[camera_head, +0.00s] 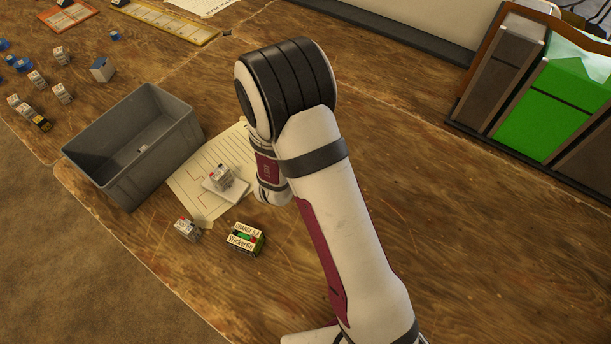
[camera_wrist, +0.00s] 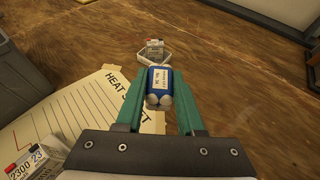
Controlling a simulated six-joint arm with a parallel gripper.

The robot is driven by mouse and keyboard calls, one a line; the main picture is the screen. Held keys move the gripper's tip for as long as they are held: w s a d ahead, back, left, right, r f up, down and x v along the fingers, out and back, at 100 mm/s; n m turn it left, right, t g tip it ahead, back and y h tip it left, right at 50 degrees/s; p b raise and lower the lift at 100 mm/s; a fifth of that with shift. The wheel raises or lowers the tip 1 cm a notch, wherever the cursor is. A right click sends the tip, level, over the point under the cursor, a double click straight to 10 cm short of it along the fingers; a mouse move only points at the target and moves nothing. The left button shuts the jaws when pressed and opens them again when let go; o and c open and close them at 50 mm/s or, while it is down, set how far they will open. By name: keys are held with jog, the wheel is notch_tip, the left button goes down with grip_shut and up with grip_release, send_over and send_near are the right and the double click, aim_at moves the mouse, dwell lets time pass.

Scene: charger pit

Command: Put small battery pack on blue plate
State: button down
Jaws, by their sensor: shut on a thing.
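In the wrist view, my gripper (camera_wrist: 160,112) has two teal fingers shut on a small blue battery pack (camera_wrist: 160,84) with a white label and pale rounded ends. The pack is held between the fingers above the wood table; its exact height is unclear. In the head view, my arm hides the gripper and the held pack. I cannot make out a blue plate in either view. A small white tray (camera_wrist: 141,59) with a grey block (camera_wrist: 154,47) on it stands just beyond the held pack in the wrist view.
A grey bin (camera_head: 124,178) stands left of a printed sheet (camera_head: 205,205). A white-grey pack (camera_head: 221,177) sits on a pale plate there. Another pack (camera_head: 187,229) and a labelled box (camera_head: 245,238) lie in front. Green and brown bins (camera_head: 548,110) stand back right.

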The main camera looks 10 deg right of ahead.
jog(key=s+d+f+m+g+h, duration=0.1)
jog(key=s+d+m+g+h, duration=0.15)
jog(key=s, duration=0.45)
jog(key=s+d+m+g+h, duration=0.1)
jog(key=s+d+m+h, duration=0.1)
jog(key=s+m+h, duration=0.3)
jog(key=shift+n+y, duration=0.25)
jog(key=shift+y, duration=0.1)
jog(key=f, duration=0.3)
jog(key=s+f, duration=0.1)
jog(key=f, duration=0.3)
jog(key=shift+s, duration=0.2)
jog(key=shift+f, duration=0.25)
jog(key=c, duration=0.5)
grip_release()
jog(key=shift+f, duration=0.1)
